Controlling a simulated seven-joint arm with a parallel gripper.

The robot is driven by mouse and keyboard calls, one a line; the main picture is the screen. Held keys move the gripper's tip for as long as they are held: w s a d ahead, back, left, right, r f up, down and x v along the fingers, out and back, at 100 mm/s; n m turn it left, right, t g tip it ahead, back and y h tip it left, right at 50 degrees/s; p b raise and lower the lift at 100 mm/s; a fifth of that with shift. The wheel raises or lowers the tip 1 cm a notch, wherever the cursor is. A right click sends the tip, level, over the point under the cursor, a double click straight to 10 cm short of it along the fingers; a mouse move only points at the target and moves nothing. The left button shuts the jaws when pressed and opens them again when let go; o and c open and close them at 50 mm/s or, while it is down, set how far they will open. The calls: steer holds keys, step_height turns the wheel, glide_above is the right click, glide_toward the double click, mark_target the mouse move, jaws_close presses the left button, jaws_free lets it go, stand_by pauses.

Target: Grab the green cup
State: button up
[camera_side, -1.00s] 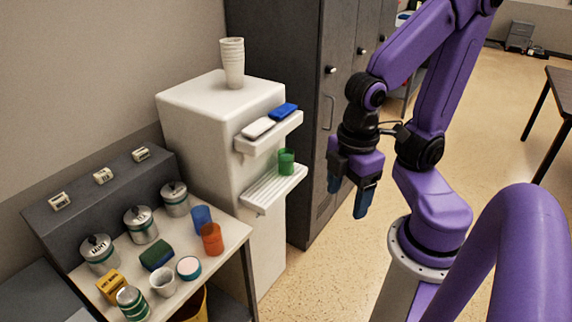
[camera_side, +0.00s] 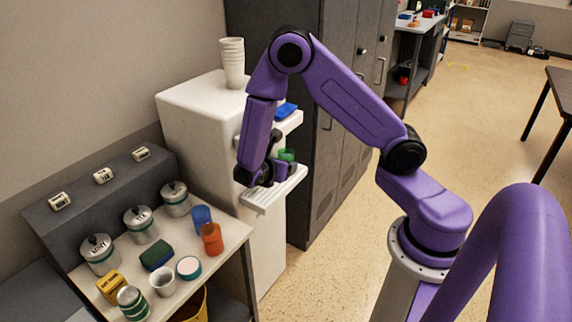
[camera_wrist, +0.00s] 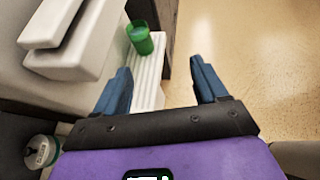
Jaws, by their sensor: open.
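The green cup (camera_side: 287,156) stands upright on the ribbed white lower shelf (camera_side: 262,198) of the white dispenser. In the side view it is partly hidden behind my gripper and wrist. In the wrist view the green cup (camera_wrist: 140,38) sits at the far end of the shelf, beyond my fingertips and above the gap, nearer the left finger. My gripper (camera_wrist: 160,78) is open with its two blue fingers apart and nothing between them. In the side view my gripper (camera_side: 280,170) is beside the cup at shelf height; its fingers are mostly hidden there.
The upper shelf, holding a blue item (camera_side: 287,110), overhangs close above the cup. The white dispenser (camera_side: 195,105) carries stacked white cups (camera_side: 232,62). A grey locker (camera_side: 310,150) stands behind. A counter with a blue cup (camera_side: 201,218), an orange cup (camera_side: 212,239) and several tins is at left.

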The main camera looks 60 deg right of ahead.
steer(key=w+d+f+n+t+h, duration=0.1)
steer(key=w+d+f+n+t, duration=0.1)
steer(key=w+d+f, duration=0.25)
steer(key=t, duration=0.1)
glide_toward(287, 150)
steer(key=x, duration=0.7)
steer(key=shift+w+d+f, duration=0.1)
steer(key=shift+d+f, duration=0.1)
steer(key=shift+f, duration=0.1)
steer(key=c, duration=0.9)
steer(key=shift+r, duration=0.15)
steer(key=shift+c, duration=0.2)
